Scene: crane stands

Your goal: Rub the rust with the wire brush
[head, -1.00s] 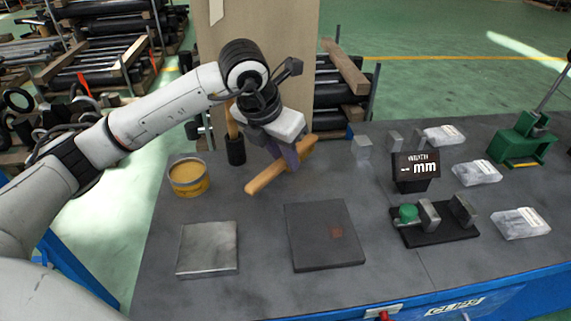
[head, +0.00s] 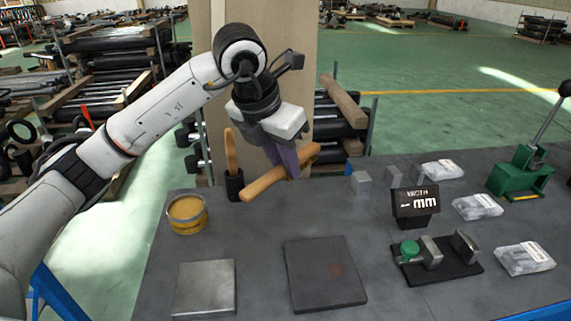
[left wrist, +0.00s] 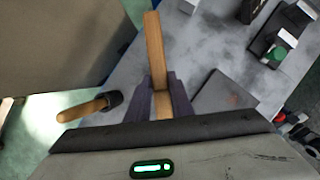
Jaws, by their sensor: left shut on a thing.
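My left gripper (head: 286,160) is shut on the wooden handle of the wire brush (head: 262,184) and holds it above the back of the table. The handle also shows between the fingers in the left wrist view (left wrist: 154,50). The bristles cannot be made out. A dark square plate (head: 310,257) lies on the table in front of the gripper, with a small reddish rust patch (head: 336,270) on its top. The brush is apart from the plate, behind and above it. My right gripper is not in view.
A bare metal plate (head: 205,287) lies left of the dark plate. A yellow tin (head: 187,214) and a black holder with a wooden handle (head: 234,186) stand behind. A display (head: 415,203), a gauge stand (head: 436,262), clear bags and a green press (head: 520,172) are at right.

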